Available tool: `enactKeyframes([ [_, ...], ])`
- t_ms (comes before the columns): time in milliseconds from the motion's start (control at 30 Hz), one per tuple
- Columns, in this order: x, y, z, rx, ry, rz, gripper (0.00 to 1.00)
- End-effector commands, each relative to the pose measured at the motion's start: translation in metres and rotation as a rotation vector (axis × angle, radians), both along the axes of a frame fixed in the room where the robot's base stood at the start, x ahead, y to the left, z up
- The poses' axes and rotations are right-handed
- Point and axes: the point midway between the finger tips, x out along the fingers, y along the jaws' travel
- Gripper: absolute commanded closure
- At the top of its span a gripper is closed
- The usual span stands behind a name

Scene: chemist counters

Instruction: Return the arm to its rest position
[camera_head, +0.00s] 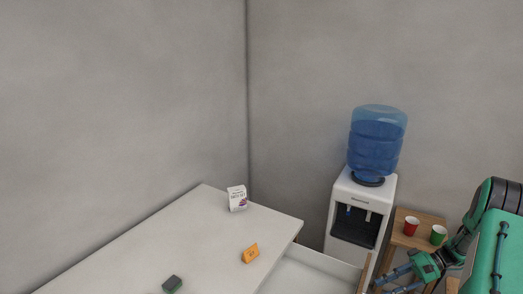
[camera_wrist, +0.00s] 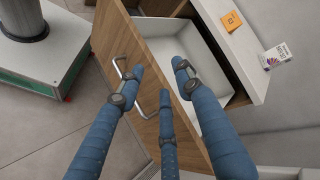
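My arm comes in from the right edge in the head view, dark with green parts. My gripper (camera_head: 397,281) points left at the lower right, close to the front of an open drawer (camera_head: 312,272). In the wrist view its three blue fingers (camera_wrist: 158,82) are spread apart with nothing visible between them. They lie over the drawer's wooden front (camera_wrist: 108,32) and its metal handle (camera_wrist: 117,69), which is partly hidden by the fingers. I cannot tell whether a finger touches the handle. The drawer's white inside (camera_wrist: 170,45) looks empty where it shows.
On the white counter (camera_head: 205,240) stand a white-purple box (camera_head: 237,198), an orange box (camera_head: 250,253) and a dark green box (camera_head: 172,284). A water dispenser (camera_head: 352,215) and a wooden stool (camera_head: 412,234) with a red cup (camera_head: 411,226) and green cup (camera_head: 438,235) stand near my arm.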

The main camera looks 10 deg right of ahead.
Motion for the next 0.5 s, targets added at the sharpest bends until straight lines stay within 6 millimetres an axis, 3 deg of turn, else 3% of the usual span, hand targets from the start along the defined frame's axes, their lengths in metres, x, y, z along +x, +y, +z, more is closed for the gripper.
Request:
enactKeyframes([
  [100,0.010,0.023,0.030,-0.066,0.027,0.040,0.65],
  [500,0.021,0.101,0.117,-0.292,0.095,0.137,0.65],
])
